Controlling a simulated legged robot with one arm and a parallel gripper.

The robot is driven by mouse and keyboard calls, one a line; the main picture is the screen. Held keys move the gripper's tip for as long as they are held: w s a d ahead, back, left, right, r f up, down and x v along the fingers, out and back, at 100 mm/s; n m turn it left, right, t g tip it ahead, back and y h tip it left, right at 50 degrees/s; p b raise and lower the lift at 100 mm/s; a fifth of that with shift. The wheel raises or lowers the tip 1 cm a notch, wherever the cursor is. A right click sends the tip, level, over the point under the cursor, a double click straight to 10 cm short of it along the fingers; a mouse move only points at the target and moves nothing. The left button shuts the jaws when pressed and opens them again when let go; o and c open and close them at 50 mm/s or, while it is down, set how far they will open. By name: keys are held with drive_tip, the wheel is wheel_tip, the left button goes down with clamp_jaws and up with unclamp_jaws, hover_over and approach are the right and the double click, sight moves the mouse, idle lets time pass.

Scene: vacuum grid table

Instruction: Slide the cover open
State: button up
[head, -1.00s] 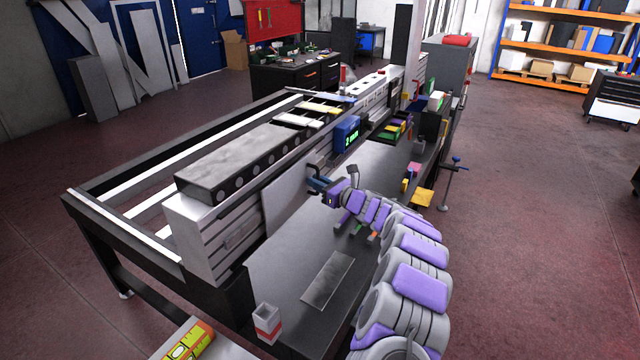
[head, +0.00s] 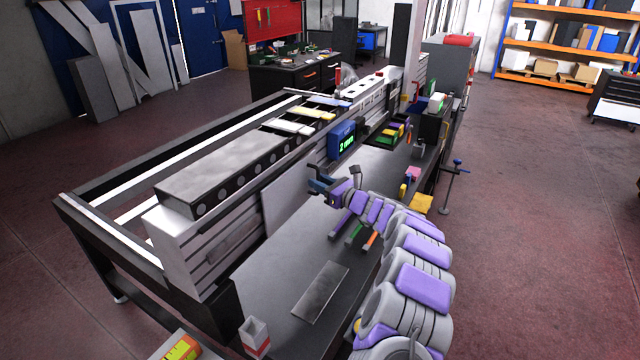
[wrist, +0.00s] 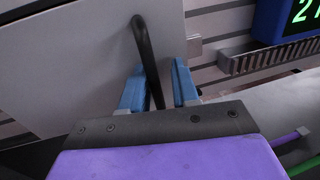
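The cover is a flat grey panel (head: 287,197) on the side of the long machine; it fills the upper left of the wrist view (wrist: 70,60). A thin black bent handle (wrist: 142,45) stands out near its right edge. My gripper (head: 318,180) is at the panel's right part, above the dark table. In the wrist view its two blue fingers (wrist: 158,88) are apart, one on each side of the handle. A gap shows between handle and right finger; whether the left finger touches it I cannot tell. The handle's lower end is hidden behind my gripper.
A blue box with a green display (head: 342,140) is mounted right of the cover. Purple, green and orange-handled tools (head: 352,232) lie below my gripper. A grey plate (head: 320,292) and a small open box (head: 254,336) are nearer on the table. Coloured blocks (head: 412,174) lie farther back.

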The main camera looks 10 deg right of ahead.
drive_tip(key=shift+s+a, duration=0.1)
drive_tip(key=shift+a, duration=0.1)
drive_tip(key=p+v, duration=0.3)
drive_tip(key=v, duration=1.4)
drive_tip(key=shift+d, duration=0.3)
